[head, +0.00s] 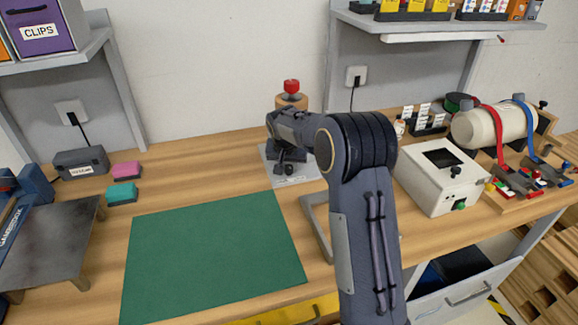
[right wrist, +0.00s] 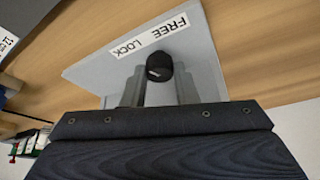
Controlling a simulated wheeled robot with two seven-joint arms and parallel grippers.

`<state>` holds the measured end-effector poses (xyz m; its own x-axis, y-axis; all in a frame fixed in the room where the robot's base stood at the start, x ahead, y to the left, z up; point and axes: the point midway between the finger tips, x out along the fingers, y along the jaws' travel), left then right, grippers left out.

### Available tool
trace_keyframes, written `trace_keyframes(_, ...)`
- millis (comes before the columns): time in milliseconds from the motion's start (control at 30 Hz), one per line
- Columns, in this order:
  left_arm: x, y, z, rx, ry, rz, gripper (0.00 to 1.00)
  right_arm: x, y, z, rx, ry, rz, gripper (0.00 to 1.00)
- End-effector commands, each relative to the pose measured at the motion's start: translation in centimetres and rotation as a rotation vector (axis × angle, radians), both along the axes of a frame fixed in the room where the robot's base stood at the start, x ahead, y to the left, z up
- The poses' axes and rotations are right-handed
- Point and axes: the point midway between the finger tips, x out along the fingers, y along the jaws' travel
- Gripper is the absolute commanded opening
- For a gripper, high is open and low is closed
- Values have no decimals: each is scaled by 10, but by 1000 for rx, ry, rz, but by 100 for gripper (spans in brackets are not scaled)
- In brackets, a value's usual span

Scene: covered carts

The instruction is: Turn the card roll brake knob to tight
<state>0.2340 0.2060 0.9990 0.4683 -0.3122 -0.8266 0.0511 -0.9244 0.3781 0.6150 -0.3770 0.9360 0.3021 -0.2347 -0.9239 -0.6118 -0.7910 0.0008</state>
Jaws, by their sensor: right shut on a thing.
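The brake knob (right wrist: 158,66) is a small black round knob with a pale pointer mark. It stands on a light grey base plate (right wrist: 90,72), beside a white label (right wrist: 150,36) reading FREE and LOCK. My right gripper (right wrist: 159,80) has a finger on each side of the knob and is shut on it. In the head view, the base plate (head: 300,180) lies at the back of the table, with a brown roll (head: 291,101) under a red knob (head: 291,86) above it. My right arm hides part of this stand. My left gripper is not in view.
A green mat (head: 212,255) lies in front of the stand, to the left. A white box (head: 442,180) with a green button stands to the right. Shelves hang above.

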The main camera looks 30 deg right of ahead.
Motion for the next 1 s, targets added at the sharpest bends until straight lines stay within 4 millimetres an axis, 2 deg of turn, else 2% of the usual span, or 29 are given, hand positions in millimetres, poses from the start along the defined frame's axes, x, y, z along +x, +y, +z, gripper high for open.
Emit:
trace_keyframes(333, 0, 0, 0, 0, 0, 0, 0, 0, 0, 0, 1, 1, -27, 4)
trace_keyframes(367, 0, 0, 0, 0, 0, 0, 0, 0, 0, 0, 1, 1, -26, 30)
trace_keyframes(500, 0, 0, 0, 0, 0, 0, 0, 0, 0, 0, 1, 0, -26, 48)
trace_keyframes(800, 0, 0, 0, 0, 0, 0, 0, 0, 1, 2, 1, -1, -24, 48)
trace_keyframes(1000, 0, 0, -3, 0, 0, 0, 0, -7, 7, 25, 1, -5, -23, 48)
